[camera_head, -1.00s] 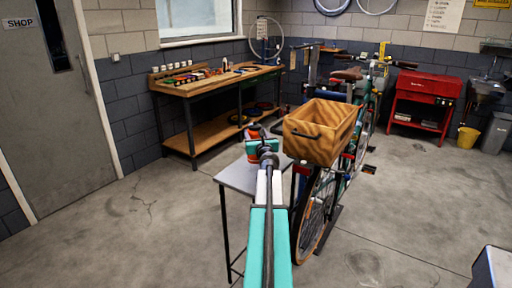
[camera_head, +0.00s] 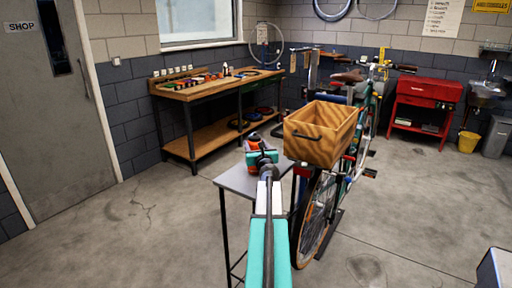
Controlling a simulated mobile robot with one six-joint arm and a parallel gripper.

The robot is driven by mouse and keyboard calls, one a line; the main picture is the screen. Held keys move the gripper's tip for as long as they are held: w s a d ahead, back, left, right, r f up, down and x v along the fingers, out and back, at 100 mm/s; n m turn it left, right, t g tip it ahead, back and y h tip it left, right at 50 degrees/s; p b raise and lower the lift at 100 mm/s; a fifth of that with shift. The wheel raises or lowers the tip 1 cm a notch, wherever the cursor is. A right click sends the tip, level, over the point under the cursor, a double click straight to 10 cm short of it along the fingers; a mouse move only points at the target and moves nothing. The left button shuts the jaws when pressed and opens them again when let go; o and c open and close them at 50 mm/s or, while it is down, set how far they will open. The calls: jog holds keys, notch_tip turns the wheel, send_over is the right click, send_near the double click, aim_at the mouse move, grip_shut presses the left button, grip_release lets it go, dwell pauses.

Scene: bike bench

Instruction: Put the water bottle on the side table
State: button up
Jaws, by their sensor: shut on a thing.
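The side table (camera_head: 236,181) is a small grey-topped table with thin dark legs, left of the bicycle. My gripper (camera_head: 262,155) is over its far part, at the end of my teal and white arm. It is shut on a small orange-red thing with a dark top, which I take for the water bottle (camera_head: 252,145). The gripper hides much of it. I cannot tell whether its base touches the tabletop or hangs just above it.
A bicycle with a wooden crate (camera_head: 320,133) stands close at the right of the side table. A wooden workbench (camera_head: 215,86) with tools is along the back wall. A red tool cabinet (camera_head: 428,95) and a yellow bucket (camera_head: 468,141) stand farther right. The floor at left is clear.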

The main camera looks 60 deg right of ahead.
jog(key=shift+f, duration=0.15)
jog(key=o, duration=1.8)
jog(key=shift+o, duration=0.2)
jog(key=shift+r, duration=0.25)
jog(key=v, duration=1.2)
jog(key=shift+b, duration=0.45)
jog(key=shift+w, duration=0.15)
